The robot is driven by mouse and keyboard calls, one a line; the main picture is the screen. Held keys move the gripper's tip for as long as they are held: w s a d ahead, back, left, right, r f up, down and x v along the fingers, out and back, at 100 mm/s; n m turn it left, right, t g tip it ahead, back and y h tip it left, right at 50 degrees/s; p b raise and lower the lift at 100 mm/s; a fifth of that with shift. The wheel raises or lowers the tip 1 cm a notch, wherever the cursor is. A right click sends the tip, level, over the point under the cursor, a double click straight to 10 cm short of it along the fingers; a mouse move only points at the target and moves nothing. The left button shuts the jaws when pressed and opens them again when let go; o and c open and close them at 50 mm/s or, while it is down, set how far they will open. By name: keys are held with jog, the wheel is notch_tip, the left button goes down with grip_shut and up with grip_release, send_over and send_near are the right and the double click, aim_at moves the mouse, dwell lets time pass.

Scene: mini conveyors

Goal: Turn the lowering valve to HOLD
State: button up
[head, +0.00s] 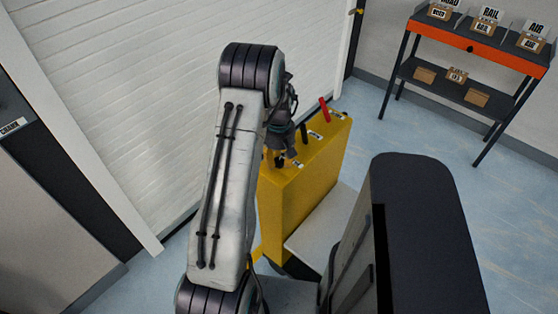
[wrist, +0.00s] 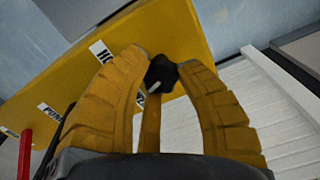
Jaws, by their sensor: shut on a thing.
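The lowering valve is a small black knob (wrist: 160,74) with a short white mark, on the yellow housing (wrist: 165,30) in the wrist view. My gripper (wrist: 163,66) has its yellow fingers closed on either side of the knob. A white label starting "HO" (wrist: 100,50) is beside the left finger, partly covered by it. The white mark slants toward the bottom left of the picture, away from that label. In the head view my gripper (head: 280,143) is over the near end of the yellow housing (head: 318,165), and the knob is hard to make out there.
A red lever (head: 324,109) stands at the housing's far end; it also shows in the wrist view (wrist: 25,155). A "PUMP" label (wrist: 48,114) lies between. A white shutter (head: 110,80) is to the left. A shelf with boxes (head: 470,90) stands back right, with open floor before it.

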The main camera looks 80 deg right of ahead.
aim_at(279, 160)
jog(key=m+b, duration=0.2)
jog(key=m, duration=0.3)
jog(key=shift+f, duration=0.15)
jog(key=m+b, duration=0.1)
jog(key=m, duration=0.4)
jog(key=shift+a, duration=0.1)
jog(key=shift+m, duration=0.4)
jog(key=o, duration=1.2)
jog(key=shift+c, duration=0.2)
notch_tip(279, 160, up, 12)
jog(key=shift+r, duration=0.1)
dwell(0.6)
